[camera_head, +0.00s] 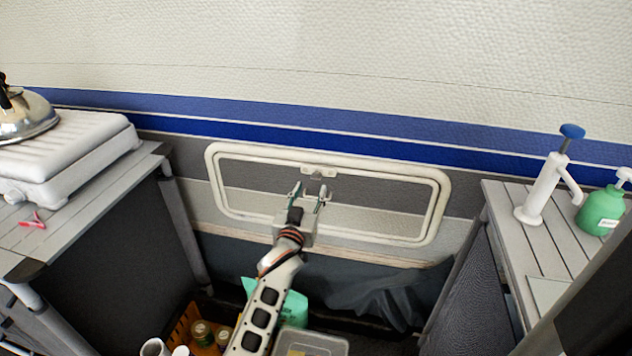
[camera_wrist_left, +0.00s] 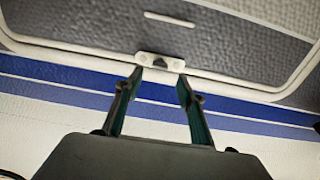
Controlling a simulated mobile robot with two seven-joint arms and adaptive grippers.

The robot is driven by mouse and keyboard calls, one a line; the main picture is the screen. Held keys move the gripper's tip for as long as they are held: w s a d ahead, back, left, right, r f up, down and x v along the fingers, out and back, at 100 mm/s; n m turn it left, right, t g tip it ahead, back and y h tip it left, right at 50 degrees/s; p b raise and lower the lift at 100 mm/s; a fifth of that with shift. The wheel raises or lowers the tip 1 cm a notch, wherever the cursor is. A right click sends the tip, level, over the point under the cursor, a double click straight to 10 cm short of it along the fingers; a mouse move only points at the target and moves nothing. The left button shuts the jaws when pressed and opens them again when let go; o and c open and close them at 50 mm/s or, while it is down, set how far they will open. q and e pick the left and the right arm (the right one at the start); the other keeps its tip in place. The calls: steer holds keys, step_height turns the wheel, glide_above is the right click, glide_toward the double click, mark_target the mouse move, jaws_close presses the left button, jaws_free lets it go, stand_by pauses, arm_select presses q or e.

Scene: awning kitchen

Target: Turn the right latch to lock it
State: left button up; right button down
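A white-framed hatch (camera_head: 432,208) is set in the side wall of the vehicle. A small pale latch (camera_head: 319,171) with a dark middle sits on the middle of the hatch's top frame bar. It is the only latch I can make out, and it also shows in the left wrist view (camera_wrist_left: 160,62). My left gripper (camera_head: 310,190) is open and empty, its two fingers pointing at the latch. In the left wrist view its fingertips (camera_wrist_left: 159,76) lie on either side of the latch, apparently short of it. My right gripper is not in view.
A kettle (camera_head: 27,115) and white stove (camera_head: 75,155) stand on the left counter. A white pump (camera_head: 545,187) and green bottle (camera_head: 600,210) stand on the right counter.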

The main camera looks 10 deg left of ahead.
mark_target(318, 171)
arm_select(q)
steer(key=w+b, duration=0.1)
steer(key=w, duration=0.4)
steer(key=shift+w+f+b, duration=0.15)
steer(key=shift+w+b, duration=0.2)
steer(key=shift+w, duration=0.05)
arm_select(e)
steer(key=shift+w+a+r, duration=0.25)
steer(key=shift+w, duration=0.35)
arm_select(q)
jaws_close()
steer(key=c, duration=1.1)
jaws_free()
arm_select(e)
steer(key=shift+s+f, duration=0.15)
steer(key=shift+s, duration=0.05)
